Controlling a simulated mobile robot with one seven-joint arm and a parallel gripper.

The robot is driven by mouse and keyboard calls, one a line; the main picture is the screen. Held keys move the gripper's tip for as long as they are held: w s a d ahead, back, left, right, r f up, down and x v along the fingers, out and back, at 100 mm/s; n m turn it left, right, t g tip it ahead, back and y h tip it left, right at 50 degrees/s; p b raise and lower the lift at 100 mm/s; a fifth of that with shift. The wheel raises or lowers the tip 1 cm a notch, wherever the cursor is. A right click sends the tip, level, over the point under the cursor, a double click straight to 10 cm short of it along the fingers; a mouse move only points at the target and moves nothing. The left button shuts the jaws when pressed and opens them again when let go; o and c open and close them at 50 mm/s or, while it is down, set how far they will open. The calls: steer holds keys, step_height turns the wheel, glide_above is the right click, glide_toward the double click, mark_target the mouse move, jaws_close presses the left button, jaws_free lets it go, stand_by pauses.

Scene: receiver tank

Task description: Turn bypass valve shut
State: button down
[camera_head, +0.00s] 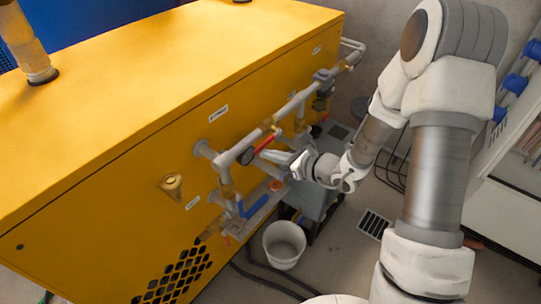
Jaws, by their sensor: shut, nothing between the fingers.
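Grey pipework with valves runs along the front of the yellow machine. A red valve lever (264,145) slants beside the upper pipe. A blue valve lever (257,205) slants along the lower pipe. I cannot read which valve is the bypass valve. My gripper (268,155) is shut and empty. Its fingers point left, close to the red lever and just below it. I cannot tell whether they touch it. The gripper and wrist hide part of the pipework behind them.
The yellow machine (130,105) fills the left side. A white bucket (284,247) stands on the floor below the pipes, near a grey box (318,196). Dark cables lie on the floor. A white cabinet (510,225) stands at the right.

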steer(key=shift+r, duration=0.15)
steer(key=shift+r+m+p, duration=0.1)
steer(key=shift+m+p, duration=0.2)
steer(key=shift+p, duration=0.25)
